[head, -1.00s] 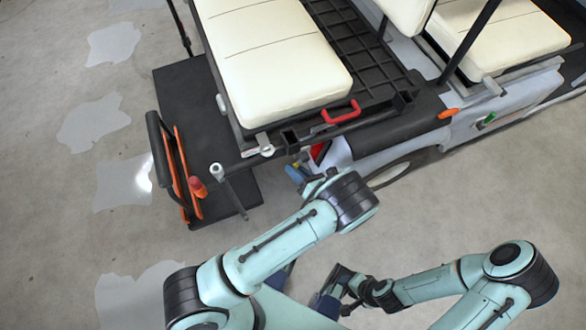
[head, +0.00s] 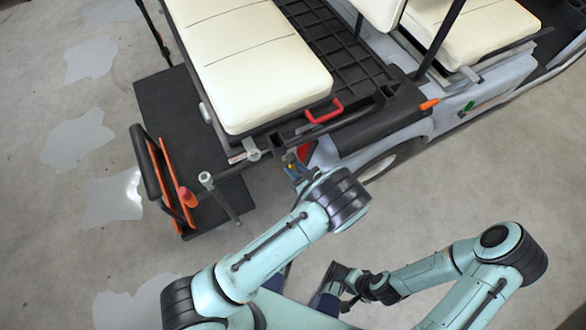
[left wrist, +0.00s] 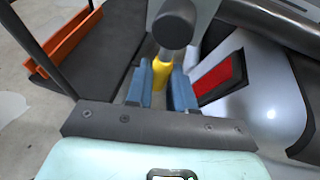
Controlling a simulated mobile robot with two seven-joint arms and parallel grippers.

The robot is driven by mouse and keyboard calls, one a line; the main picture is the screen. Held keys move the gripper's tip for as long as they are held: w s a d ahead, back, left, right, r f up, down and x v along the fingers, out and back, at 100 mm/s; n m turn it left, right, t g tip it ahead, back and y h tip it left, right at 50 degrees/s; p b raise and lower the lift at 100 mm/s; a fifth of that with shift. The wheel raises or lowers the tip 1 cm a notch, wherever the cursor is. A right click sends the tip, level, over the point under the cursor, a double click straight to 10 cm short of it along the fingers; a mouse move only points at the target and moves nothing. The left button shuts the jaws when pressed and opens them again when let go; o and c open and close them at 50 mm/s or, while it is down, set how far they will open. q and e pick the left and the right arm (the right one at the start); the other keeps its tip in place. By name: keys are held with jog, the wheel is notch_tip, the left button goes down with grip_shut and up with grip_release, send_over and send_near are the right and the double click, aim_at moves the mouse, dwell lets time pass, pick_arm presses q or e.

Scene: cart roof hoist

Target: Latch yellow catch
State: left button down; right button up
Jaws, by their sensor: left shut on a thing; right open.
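The yellow catch (left wrist: 162,72) is at the cart's rear corner, just left of the red tail light, below a dark round-ended knob. In the left wrist view it sits between the blue fingers of my left gripper (left wrist: 161,88), which is shut on it. In the head view my left gripper (head: 293,168) is at the cart's rear corner, and only a speck of yellow shows there. The catch's lower end is hidden, so I cannot tell whether it is latched. My right gripper (head: 330,296) is open and empty, low in the head view, away from the cart.
The cart has cream seats (head: 250,70), a red handle (head: 324,110), an orange lever (head: 429,104) and a green part (head: 469,106). A black rear step (head: 165,100) carries an orange-edged rail (head: 160,180) and a red knob (head: 187,196). The floor below the cart is clear.

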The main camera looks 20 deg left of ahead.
dwell(0.4)
pick_arm(q)
jog(key=c, duration=1)
grip_release()
jog(key=shift+o, duration=0.2)
jog(key=p+v, duration=0.1)
jog(key=v, duration=1.2)
jog(key=shift+d, duration=0.2)
jog(key=shift+s, duration=0.15)
